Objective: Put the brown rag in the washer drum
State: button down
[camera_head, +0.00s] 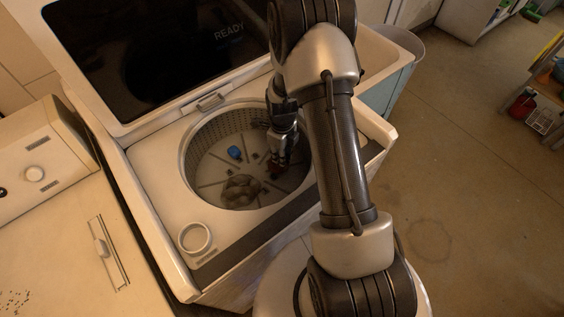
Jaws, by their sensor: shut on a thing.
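The washer drum (191,152) is open, with a perforated wall and a ribbed floor. A crumpled grey-brown rag (241,190) lies on the drum floor at the near side. My gripper (277,165) is down inside the drum, toward its right side, to the right of and apart from that rag. It is shut on a small dark reddish thing (274,173) at its fingertips, low over the drum floor. The fingers are small and dark here, and much of the held thing is hidden, so I cannot tell its shape.
A small blue thing (235,152) lies on the drum floor. The raised lid (150,45) with a dark panel reading READY stands behind the opening. A white-topped machine (60,240) stands at left. The floor at right is clear near the washer.

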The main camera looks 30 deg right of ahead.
jog(key=shift+f+b, duration=0.45)
jog(key=shift+f, duration=1.4)
jog(key=shift+f, duration=0.2)
jog(key=c, duration=1.4)
grip_release()
jog(key=shift+c, duration=0.2)
jog(key=shift+r, duration=0.1)
